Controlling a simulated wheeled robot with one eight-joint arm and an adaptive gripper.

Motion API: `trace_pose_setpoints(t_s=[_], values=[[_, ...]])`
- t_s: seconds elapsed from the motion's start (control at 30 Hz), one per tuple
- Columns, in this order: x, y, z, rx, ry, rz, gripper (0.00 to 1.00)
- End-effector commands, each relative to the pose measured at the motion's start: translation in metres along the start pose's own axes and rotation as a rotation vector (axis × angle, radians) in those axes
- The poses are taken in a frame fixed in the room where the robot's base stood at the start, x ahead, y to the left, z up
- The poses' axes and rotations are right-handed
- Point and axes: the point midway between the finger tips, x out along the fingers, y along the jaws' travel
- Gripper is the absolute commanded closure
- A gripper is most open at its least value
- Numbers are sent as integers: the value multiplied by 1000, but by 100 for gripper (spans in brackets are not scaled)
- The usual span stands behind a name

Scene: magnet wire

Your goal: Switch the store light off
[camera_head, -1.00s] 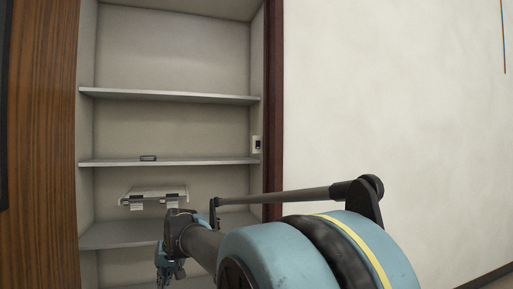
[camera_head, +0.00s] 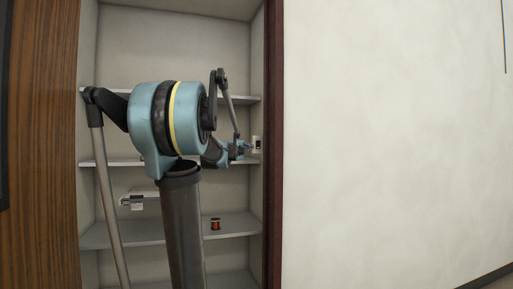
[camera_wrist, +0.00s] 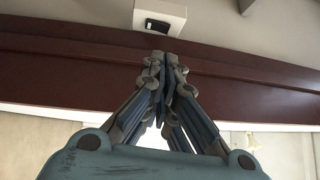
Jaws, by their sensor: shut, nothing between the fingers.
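The light switch (camera_head: 257,144) is a small white plate with a dark rocker on the right inner side wall of the shelf recess. In the wrist view the switch (camera_wrist: 174,15) shows at the top centre, just beyond my fingertips. My gripper (camera_head: 248,147) is at the recess's right side, close to the switch at about its height. In the wrist view my gripper (camera_wrist: 160,57) has its fingertips together, with nothing between them. A small gap appears to lie between fingertips and switch; I cannot tell whether they touch.
A spool of orange-brown wire (camera_head: 215,224) stands on the lower shelf (camera_head: 236,225). A white fixture (camera_head: 137,200) hangs below the middle shelf (camera_head: 97,163). The dark red door frame (camera_head: 273,190) edges the recess at right. My arm hides much of the shelves.

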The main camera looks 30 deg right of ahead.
Motion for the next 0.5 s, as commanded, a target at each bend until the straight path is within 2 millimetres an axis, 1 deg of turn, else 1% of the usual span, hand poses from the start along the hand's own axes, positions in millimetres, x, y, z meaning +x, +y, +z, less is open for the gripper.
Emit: trace_pose_setpoints(t_s=[0.03,0.13,0.5], values=[[6,0,-9,19,32,2,100],[11,-1,-17,40,65,5,100],[12,-1,-18,43,69,5,100]])
